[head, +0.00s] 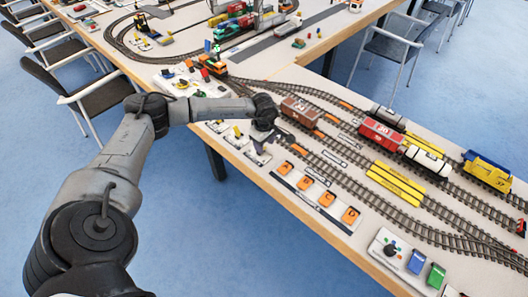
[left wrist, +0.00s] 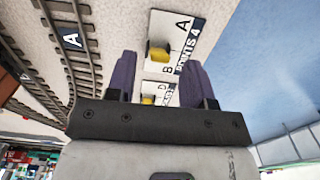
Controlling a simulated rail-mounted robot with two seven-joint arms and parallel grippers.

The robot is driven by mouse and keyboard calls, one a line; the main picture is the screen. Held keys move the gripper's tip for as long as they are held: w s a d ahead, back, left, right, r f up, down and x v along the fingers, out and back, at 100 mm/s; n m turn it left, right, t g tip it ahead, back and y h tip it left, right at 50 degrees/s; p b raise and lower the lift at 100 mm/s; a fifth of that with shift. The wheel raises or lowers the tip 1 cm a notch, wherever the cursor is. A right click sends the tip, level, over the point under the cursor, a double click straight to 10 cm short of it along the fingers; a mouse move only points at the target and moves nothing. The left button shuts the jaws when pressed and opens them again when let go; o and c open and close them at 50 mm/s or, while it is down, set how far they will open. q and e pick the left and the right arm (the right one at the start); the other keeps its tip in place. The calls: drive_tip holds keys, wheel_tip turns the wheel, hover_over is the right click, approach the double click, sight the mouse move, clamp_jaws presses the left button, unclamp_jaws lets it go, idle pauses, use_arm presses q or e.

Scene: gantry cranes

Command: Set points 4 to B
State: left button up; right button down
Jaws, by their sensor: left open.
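In the left wrist view the lever stands between the two purple fingertips of my left gripper (left wrist: 158,62), which is open. Contact between fingers and lever cannot be told. The lever appears nearer the B end than the A. In the head view my left gripper (head: 268,137) is low over the row of lever plates at the table's near edge and partly hides them. My right gripper is not in view.
Another lever plate (left wrist: 170,88) lies just beyond, partly hidden by my gripper. Orange lettered tiles (head: 317,192) lie to the right. Tracks carry a brown wagon (head: 299,111) and a red wagon (head: 381,134). Chairs stand around the table.

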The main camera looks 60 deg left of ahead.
use_arm(q)
drive_tip(key=shift+f+b, duration=0.35)
drive_tip(key=shift+f, duration=1.8)
clamp_jaws()
